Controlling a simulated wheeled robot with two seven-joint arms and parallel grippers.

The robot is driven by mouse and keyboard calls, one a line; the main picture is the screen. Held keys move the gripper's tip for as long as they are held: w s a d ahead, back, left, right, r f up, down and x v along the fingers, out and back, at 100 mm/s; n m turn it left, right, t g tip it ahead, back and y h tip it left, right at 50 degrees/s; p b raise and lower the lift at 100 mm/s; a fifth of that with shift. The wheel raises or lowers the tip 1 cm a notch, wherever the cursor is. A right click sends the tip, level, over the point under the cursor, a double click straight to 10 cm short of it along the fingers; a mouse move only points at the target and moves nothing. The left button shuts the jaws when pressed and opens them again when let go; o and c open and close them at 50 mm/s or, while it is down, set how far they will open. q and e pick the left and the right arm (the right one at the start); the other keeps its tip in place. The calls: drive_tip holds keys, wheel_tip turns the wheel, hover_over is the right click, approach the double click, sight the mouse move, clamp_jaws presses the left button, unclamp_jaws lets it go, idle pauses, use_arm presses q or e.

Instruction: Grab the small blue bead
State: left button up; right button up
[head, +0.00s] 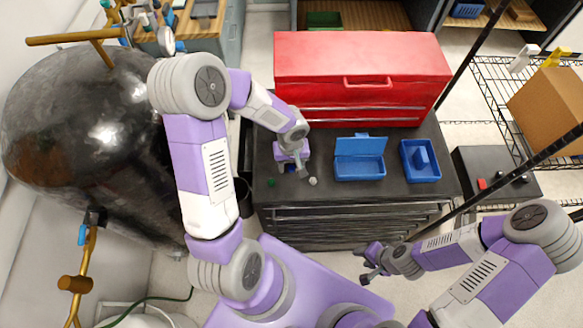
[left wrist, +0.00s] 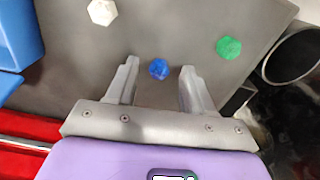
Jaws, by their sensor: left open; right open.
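The small blue bead (left wrist: 158,69) lies on the dark grey top of the tool cabinet. In the left wrist view it sits between the fingertips of my left gripper (left wrist: 159,76), with a gap on both sides. In the head view my left gripper (head: 295,170) is over the cabinet top and mostly hides the blue bead (head: 290,169). The left gripper is open and holds nothing. My right gripper (head: 364,266) is open and empty, low in front of the cabinet and far from the bead.
A green bead (left wrist: 228,48) and a white bead (left wrist: 102,11) lie on either side of the blue one. Blue bins (head: 360,168) stand to the right on the cabinet top (head: 330,200). A red toolbox (head: 360,75) stands behind. A dark cylindrical container (left wrist: 292,52) is beside the edge.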

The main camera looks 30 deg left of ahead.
use_arm(q)
drive_tip(key=shift+f, duration=0.2)
clamp_jaws()
idle(0.3)
